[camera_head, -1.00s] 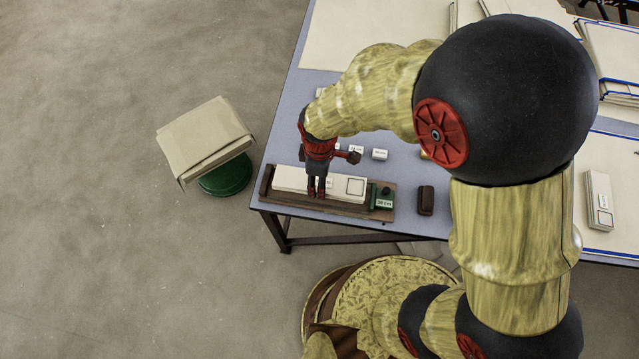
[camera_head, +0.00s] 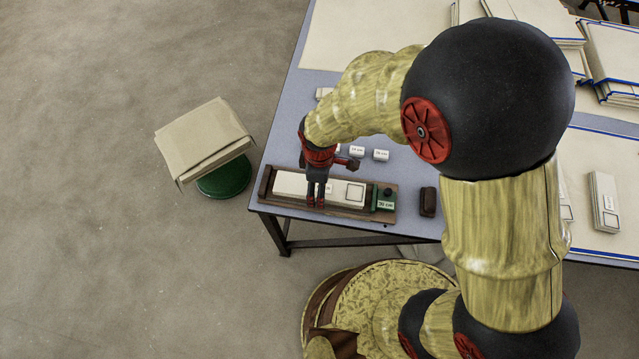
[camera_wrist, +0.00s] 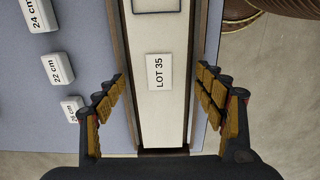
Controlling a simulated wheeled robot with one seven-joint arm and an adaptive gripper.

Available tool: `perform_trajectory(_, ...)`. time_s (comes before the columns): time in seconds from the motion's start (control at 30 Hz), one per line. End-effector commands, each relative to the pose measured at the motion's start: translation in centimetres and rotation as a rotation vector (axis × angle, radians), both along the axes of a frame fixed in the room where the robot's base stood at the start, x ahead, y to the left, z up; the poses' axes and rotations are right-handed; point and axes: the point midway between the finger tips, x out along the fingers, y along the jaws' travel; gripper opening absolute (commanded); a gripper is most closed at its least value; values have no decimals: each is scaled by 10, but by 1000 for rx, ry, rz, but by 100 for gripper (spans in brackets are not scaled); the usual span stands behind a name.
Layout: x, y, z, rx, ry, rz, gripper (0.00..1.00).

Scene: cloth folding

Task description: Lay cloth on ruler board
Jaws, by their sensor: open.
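A folded cream cloth (camera_head: 291,186) lies as a long strip in the dark wooden ruler board (camera_head: 265,183) at the table's front left. In the wrist view the cloth (camera_wrist: 160,110) carries a "LOT 35" label and lies lengthwise between the board's side rails (camera_wrist: 197,50). A green block (camera_head: 385,203) marked in cm sits at the board's right end. My gripper (camera_head: 316,204) is over the board, pointing down. In the wrist view my gripper (camera_wrist: 160,108) is open, its fingers apart on either side of the cloth and board. Whether the fingers touch anything I cannot tell.
Small white cm markers (camera_head: 380,155) stand behind the board. A dark block (camera_head: 428,201) is to its right. A green stool (camera_head: 225,180) holds folded cloth (camera_head: 204,140) left of the table (camera_head: 290,140). Folded stacks (camera_head: 612,60) and labelled strips (camera_head: 604,200) lie at right.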

Motion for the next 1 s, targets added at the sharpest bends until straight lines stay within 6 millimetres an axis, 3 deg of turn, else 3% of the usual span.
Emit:
perform_trajectory(0.23, 0, 0, 1, 0, 0, 0, 71)
perform_trajectory(0.37, 0, 0, 12, 1, -1, 0, 71)
perform_trajectory(0.8, 1, 0, 98, 2, -3, 0, 71)
perform_trajectory(1.0, 0, 0, 119, 0, 0, 0, 71)
